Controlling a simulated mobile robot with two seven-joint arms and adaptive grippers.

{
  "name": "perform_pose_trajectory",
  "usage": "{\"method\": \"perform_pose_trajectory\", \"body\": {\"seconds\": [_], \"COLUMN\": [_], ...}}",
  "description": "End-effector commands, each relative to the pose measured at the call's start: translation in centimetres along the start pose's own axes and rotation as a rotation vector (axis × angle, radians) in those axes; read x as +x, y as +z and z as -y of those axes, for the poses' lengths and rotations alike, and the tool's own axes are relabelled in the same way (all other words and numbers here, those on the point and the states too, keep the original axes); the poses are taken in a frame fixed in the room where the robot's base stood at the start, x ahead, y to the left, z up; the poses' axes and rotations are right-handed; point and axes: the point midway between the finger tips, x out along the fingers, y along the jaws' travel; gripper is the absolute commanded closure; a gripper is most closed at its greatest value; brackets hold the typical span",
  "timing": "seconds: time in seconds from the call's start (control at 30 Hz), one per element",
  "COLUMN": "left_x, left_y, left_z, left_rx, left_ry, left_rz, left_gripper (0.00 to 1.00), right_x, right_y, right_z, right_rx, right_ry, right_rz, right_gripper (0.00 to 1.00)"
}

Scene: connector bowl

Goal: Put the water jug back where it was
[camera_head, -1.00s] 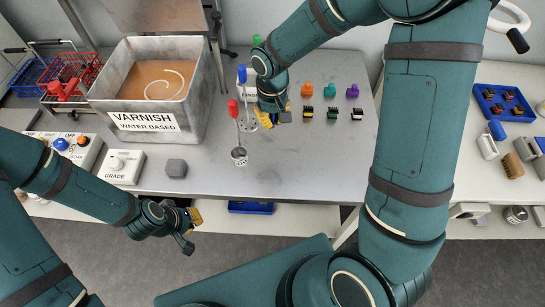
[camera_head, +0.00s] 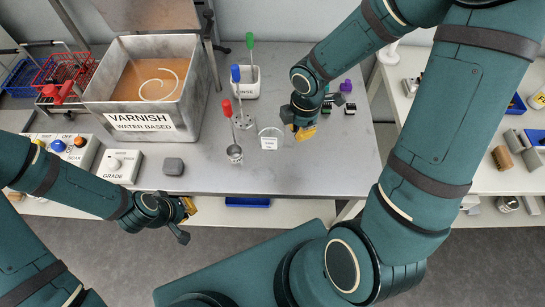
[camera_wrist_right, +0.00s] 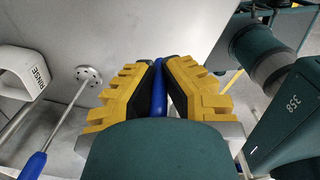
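The clear jug (camera_head: 270,132) with a white label is at the right part of the grey table in the head view, just left of my right gripper (camera_head: 302,131). In the right wrist view, the yellow-padded fingers of my right gripper (camera_wrist_right: 160,75) close on an upright blue bar (camera_wrist_right: 158,97), which looks like the jug's handle. The jug's clear body is hard to make out there, and whether it touches the table is unclear. My left gripper (camera_head: 184,215) hangs in front of the table's front edge, away from the jug; its finger opening is unclear.
The varnish tank (camera_head: 190,120) is further left.

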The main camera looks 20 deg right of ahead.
Motion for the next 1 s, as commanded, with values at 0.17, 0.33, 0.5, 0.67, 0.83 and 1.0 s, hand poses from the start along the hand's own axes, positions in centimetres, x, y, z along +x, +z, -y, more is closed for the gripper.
{"method": "perform_pose_trajectory", "body": {"seconds": [0.17, 0.33, 0.5, 0.67, 0.83, 1.0], "left_x": [0.9, 1.9, 2.2, 2.7, 3.5, 3.4], "left_y": [0.1, 0.5, 0.7, 0.9, 1.3, 1.4], "left_z": [0.3, 0.7, 0.8, 0.9, 1.3, 1.2], "left_rx": [0.0, 0.002, 0.004, 0.005, 0.008, 0.008], "left_ry": [-0.001, -0.002, -0.001, 0.0, 0.0, 0.001], "left_rz": [0.0, 0.006, 0.011, 0.015, 0.024, 0.026], "left_gripper": [1.0, 1.0, 1.0, 1.0, 1.0, 1.0], "right_x": [2.2, 5.1, 6.3, 7.6, 9.8, 10.0], "right_y": [0.1, 0.2, 0.2, 0.3, 0.3, 0.3], "right_z": [0.3, 0.3, 0.3, 0.4, 0.5, 0.5], "right_rx": [-0.03, -0.029, -0.027, -0.026, -0.028, -0.025], "right_ry": [-0.002, -0.001, 0.002, -0.001, 0.0, 0.001], "right_rz": [-0.001, -0.001, -0.001, 0.0, 0.0, 0.0], "right_gripper": [1.0, 1.0, 1.0, 1.0, 1.0, 1.0]}}
